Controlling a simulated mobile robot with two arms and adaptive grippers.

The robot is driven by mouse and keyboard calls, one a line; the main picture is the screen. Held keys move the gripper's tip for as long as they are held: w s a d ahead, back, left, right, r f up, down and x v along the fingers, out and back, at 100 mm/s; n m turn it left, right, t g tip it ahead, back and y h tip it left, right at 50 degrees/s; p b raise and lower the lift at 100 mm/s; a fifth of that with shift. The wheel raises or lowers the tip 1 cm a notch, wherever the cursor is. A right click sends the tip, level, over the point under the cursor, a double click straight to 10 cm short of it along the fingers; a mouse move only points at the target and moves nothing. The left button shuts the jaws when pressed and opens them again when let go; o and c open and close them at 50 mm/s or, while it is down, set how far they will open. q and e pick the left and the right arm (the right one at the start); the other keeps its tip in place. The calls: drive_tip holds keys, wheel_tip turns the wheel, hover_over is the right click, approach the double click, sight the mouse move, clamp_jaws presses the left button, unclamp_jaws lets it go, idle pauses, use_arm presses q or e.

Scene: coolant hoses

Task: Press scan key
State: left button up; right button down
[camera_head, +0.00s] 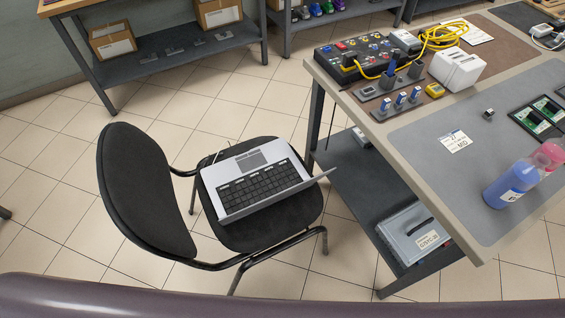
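An open grey laptop (256,180) lies on the seat of a black chair, turned at an angle. Its black keyboard (260,187) faces up, with a row of small light labels along one edge. The print on the keys is too small to read, so I cannot tell which one is a scan key. The laptop's screen panel is seen nearly edge-on at the right, and its face is hidden. Neither of my grippers is in view.
The black chair (146,190) stands on a tiled floor. Floor left of the chair is clear.

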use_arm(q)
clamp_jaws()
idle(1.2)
